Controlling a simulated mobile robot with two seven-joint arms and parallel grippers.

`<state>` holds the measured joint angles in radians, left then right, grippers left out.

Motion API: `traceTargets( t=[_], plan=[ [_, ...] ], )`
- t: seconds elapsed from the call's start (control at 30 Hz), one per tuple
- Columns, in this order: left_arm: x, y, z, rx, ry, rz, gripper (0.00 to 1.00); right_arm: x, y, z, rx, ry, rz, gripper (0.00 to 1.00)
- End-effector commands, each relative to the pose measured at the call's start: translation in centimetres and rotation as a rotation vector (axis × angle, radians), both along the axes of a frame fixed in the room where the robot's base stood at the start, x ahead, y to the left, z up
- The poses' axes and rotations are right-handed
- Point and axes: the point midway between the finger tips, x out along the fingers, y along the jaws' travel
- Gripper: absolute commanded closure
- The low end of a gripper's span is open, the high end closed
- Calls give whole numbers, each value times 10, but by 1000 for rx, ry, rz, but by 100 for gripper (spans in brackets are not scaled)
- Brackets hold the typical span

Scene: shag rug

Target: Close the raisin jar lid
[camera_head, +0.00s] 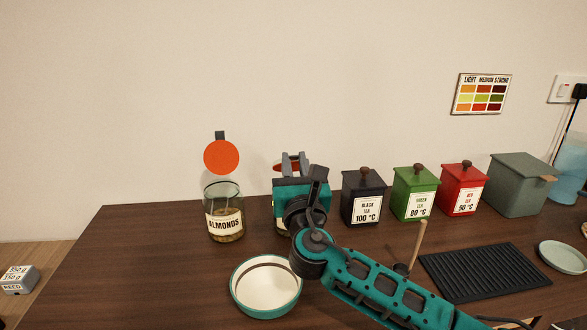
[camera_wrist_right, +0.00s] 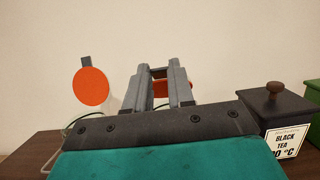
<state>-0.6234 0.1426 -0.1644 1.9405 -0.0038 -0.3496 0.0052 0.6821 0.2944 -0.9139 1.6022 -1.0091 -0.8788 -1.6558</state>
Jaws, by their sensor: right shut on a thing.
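My right gripper (camera_head: 294,157) is at the back of the counter, in front of a second jar that it mostly hides. Only a sliver of that jar (camera_head: 279,228) shows, and its label is not readable. An orange lid (camera_head: 281,167) shows behind and between the fingers. In the right wrist view, the gripper (camera_wrist_right: 158,75) is shut on this orange lid (camera_wrist_right: 178,89), which is partly covered by the fingers. The exact contact is hidden. The lid looks raised. My left gripper is not in view.
An almonds jar (camera_head: 225,222) stands to the left, its orange lid (camera_head: 221,157) upright above it. A teal-rimmed round dish (camera_head: 265,287) lies in front. Black (camera_head: 363,190), green (camera_head: 415,187) and red (camera_head: 462,185) tea boxes stand right. A black ridged mat (camera_head: 485,272) lies right.

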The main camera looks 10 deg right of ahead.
Motion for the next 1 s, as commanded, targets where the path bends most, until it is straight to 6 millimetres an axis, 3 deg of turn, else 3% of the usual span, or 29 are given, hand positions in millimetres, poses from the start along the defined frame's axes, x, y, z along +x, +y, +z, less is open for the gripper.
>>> traceTargets(
  t=[0.03, 0.4, 0.97, 1.0],
  plan=[
    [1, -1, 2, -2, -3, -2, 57, -3, 1, -13, -1, 22, 2, 100],
    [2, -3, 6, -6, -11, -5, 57, -12, 1, -34, -2, 30, 3, 100],
    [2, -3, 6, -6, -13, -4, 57, -13, 1, -37, -3, 30, 1, 100],
    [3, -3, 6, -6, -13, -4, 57, -13, 1, -37, -3, 30, 1, 75]
  ],
)
